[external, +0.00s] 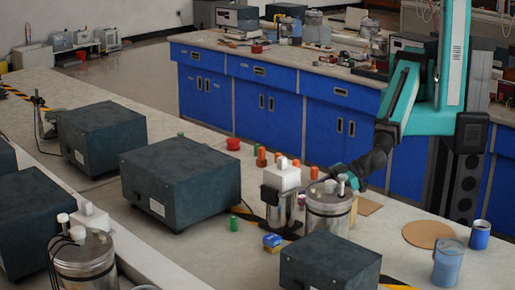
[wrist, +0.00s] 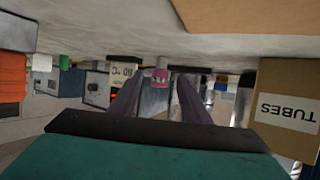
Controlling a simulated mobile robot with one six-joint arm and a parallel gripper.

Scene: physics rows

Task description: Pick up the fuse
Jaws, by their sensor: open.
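I cannot make out for certain which thing is the fuse; several small upright orange, red and green cylinders (external: 261,157) stand on the bench in the external view. My gripper (wrist: 158,88) shows in the wrist view with its two dark fingers apart. A small pink-topped thing (wrist: 160,76) appears in the gap between them, farther off; I cannot tell what it is, and nothing is visibly gripped. In the external view my arm reaches down to the bench from the right, and the fingers are hidden behind a metal canister (external: 329,212).
Dark instrument boxes (external: 180,172) crowd the bench. A white-topped apparatus (external: 281,176) stands left of the canister. A blue cup (external: 479,235) and a round brown mat (external: 428,234) lie at right. A carton marked TUBES (wrist: 288,108) is close by in the wrist view, which looks upside down.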

